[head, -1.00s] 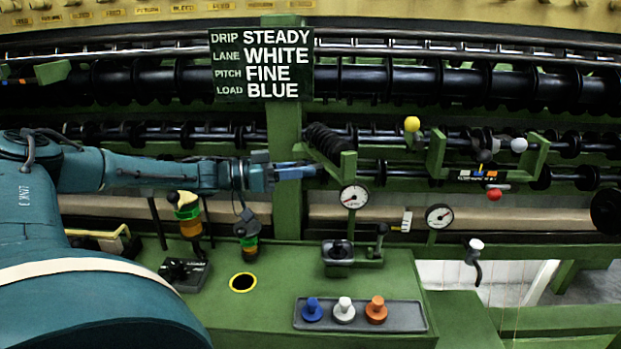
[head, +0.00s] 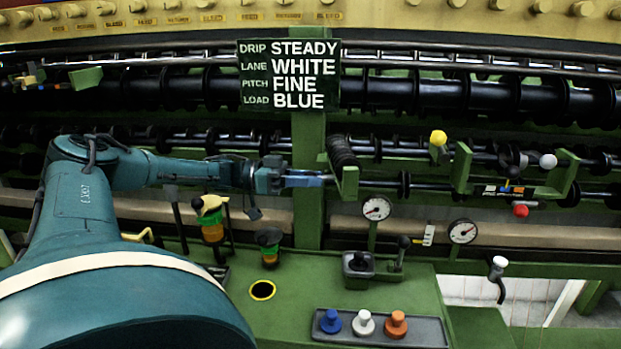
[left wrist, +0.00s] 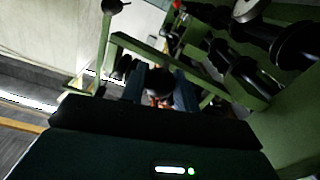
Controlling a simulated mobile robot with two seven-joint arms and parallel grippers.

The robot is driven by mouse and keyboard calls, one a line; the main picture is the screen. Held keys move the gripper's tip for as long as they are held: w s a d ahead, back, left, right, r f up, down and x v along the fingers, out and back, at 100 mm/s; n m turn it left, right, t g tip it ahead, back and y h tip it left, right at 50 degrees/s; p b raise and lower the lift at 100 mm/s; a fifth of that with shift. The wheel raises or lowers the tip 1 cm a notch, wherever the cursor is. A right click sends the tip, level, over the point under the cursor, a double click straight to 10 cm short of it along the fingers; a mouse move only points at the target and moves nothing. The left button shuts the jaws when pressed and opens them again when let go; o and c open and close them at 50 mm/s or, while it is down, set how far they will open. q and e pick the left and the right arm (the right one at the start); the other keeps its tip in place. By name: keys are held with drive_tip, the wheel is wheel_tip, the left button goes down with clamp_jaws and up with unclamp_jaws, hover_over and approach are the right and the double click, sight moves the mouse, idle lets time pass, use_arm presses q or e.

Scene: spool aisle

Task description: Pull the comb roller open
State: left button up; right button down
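The comb roller (head: 342,153) is a short black ribbed roller on a green swing bracket (head: 349,185), right of the sign post in the head view. It stands out at an angle from the long rollers behind. My left gripper (head: 328,179) reaches in from the left, its fingertips at the bracket's left side. In the left wrist view, a dark round knob (left wrist: 158,82) sits between the two fingers and seems to fill the gap. The fingers look shut on it, though the contact is dark. My right gripper is not in view.
A sign (head: 288,76) reads steady, white, fine, blue. Gauges (head: 376,208) and levers stand below the bracket. A tray (head: 425,333) holds blue, white and orange knobs. A green carriage (head: 461,168) with yellow, white and red balls is to the right.

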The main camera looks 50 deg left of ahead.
use_arm(q)
drive_tip(key=o, duration=0.4)
drive_tip(key=shift+o, duration=0.2)
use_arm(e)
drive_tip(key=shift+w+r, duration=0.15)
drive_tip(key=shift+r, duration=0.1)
use_arm(q)
drive_tip(key=shift+s+a+r, duration=0.1)
drive_tip(key=shift+s+a, duration=0.05)
drive_tip(key=shift+a, duration=0.05)
drive_tip(key=p+v, duration=0.2)
drive_tip(key=v, duration=1)
drive_tip(key=shift+s+a, duration=0.2)
drive_tip(key=shift+s, duration=0.05)
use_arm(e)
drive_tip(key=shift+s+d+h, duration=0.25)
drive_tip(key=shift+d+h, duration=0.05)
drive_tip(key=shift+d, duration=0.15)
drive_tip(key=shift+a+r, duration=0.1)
